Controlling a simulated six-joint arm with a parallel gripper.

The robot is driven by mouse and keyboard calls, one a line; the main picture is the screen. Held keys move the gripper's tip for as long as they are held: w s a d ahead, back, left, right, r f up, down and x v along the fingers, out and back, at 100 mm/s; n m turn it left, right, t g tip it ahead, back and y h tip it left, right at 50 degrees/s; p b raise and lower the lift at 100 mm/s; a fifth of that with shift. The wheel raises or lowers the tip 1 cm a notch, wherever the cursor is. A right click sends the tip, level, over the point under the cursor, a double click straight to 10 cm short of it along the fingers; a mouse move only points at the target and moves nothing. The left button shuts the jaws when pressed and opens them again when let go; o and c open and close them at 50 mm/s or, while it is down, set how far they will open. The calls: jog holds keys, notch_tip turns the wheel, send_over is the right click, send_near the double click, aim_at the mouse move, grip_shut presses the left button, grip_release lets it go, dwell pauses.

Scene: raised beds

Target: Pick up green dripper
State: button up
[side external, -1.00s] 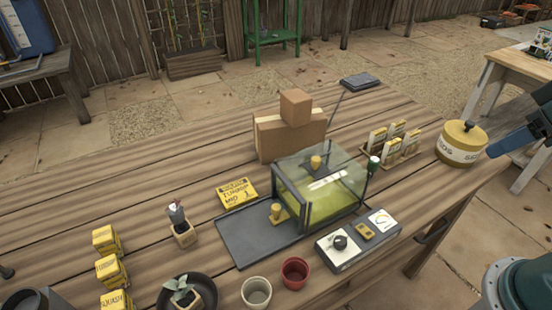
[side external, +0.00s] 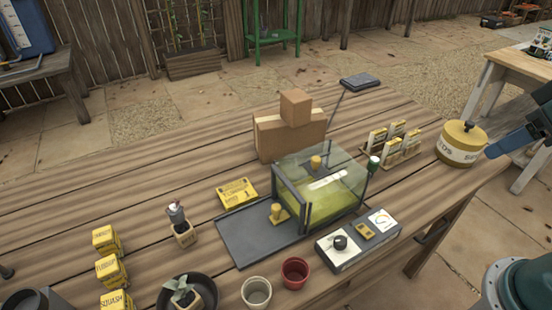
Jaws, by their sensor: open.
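A small green piece with a pale top (side external: 374,165), the only small green object I can make out as the dripper, stands at the right rear corner of the clear-walled box (side external: 345,200). It is too small to make out its exact shape. My gripper (side external: 510,143), blue and dark, enters at the right edge and is cut off by the frame. It is open, beside the yellow seed tin in the picture and well to the right of the green piece. Nothing shows between its jaws.
The seed-packet rack (side external: 390,152) stands close to the right of the green piece. The yellow tin (side external: 462,146) is farther right. A grey control panel (side external: 358,240) lies in front of the box, and cardboard boxes (side external: 290,135) stand behind. The table's left rear is clear.

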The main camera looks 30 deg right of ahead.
jog(key=shift+w, duration=0.1)
jog(key=n+g, duration=0.6)
jog(key=n, duration=1.2)
send_over(375, 160)
notch_tip(375, 160, down, 16)
jog(key=shift+d, duration=0.1)
jog(key=shift+f, duration=4.2)
jog(key=shift+f, duration=0.15)
